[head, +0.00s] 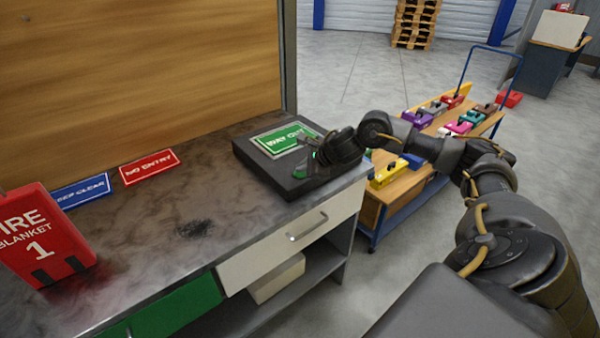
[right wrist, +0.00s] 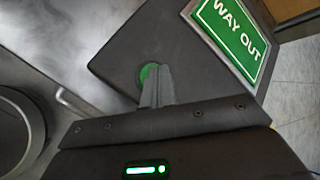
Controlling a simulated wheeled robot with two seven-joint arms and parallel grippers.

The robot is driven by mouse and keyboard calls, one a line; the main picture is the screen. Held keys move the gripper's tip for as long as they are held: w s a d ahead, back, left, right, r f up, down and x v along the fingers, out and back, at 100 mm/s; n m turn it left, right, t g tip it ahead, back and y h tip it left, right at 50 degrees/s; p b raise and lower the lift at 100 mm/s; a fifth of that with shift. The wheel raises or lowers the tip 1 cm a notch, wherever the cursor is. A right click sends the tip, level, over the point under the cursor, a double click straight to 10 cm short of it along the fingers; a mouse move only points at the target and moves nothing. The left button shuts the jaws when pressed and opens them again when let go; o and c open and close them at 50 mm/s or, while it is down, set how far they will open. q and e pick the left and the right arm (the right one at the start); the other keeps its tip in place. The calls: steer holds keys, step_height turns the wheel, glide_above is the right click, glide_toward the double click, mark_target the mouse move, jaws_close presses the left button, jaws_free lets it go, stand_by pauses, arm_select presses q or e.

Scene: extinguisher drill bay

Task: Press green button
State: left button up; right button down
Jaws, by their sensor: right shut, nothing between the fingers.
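The green button (right wrist: 148,72) is a round green disc on a dark box (head: 252,163) that also carries a green "WAY OUT" sign (head: 284,139). The box stands at the right end of the worktop. In the right wrist view my right gripper (right wrist: 152,70) is shut and empty, its fingertips over the button and hiding part of it. I cannot tell whether they touch it. In the head view the right gripper (head: 312,154) is above the box, right of the sign's front edge. My left gripper is not in view.
The grey worktop (head: 150,235) carries a red "FIRE BLANKET 1" box (head: 45,238), a "NO ENTRY" sign (head: 149,167) and a blue "KEEP CLEAR" sign (head: 80,191). A wooden-topped cart (head: 398,188) with several coloured items stands beyond my right arm.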

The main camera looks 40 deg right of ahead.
mark_target(303, 174)
steer(key=shift+r, duration=0.45)
step_height(303, 174, up, 6)
steer(key=p, duration=0.4)
stand_by(0.6)
